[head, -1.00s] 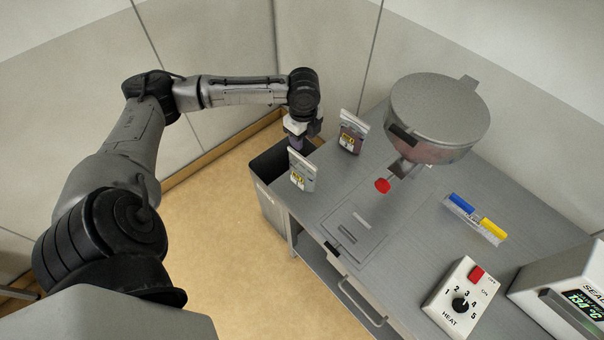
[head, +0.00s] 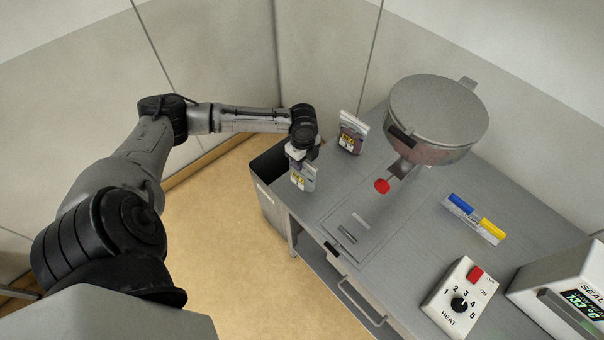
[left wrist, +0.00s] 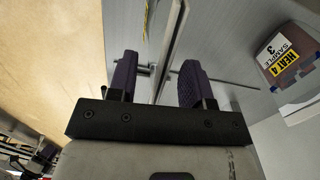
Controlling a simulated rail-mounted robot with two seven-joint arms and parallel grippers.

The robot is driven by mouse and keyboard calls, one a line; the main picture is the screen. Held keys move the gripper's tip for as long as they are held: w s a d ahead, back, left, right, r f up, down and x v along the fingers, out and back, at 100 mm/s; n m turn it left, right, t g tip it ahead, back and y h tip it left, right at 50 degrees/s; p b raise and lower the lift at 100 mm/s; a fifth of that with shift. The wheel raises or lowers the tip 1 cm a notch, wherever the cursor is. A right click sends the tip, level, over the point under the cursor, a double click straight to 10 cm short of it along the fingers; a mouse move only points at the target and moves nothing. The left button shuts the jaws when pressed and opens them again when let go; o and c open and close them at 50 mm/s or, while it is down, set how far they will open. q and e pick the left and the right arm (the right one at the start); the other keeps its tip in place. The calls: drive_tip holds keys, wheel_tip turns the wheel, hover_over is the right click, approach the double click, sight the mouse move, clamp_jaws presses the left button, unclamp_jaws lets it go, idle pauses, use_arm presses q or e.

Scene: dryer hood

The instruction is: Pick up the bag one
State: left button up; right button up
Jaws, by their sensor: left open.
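A silver-topped bag with a yellow label (head: 302,180) stands upright near the left edge of the steel table; its number is too small to read. My left gripper (head: 297,160) is at its top, partly covering it. In the left wrist view the open purple fingers (left wrist: 158,80) stand on either side of the bag's thin edge (left wrist: 172,45), with a gap visible. A second bag (head: 351,134) stands farther back; in the left wrist view this other bag (left wrist: 287,58) reads "HEAT 4" and "SAMPLE 3". My right gripper is not in view.
A round dryer hood (head: 437,118) stands at the back of the table (head: 400,240). A dark bin (head: 268,172) is at the table's left end. A heat control box (head: 462,300), a sealer (head: 568,300) and a blue and yellow marker holder (head: 474,220) are to the right.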

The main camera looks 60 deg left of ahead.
use_arm(q)
drive_tip(key=shift+f, duration=0.5)
drive_tip(key=shift+f+p, duration=0.25)
drive_tip(key=shift+p, duration=0.1)
idle(0.4)
drive_tip(key=shift+c, duration=0.4)
clamp_jaws()
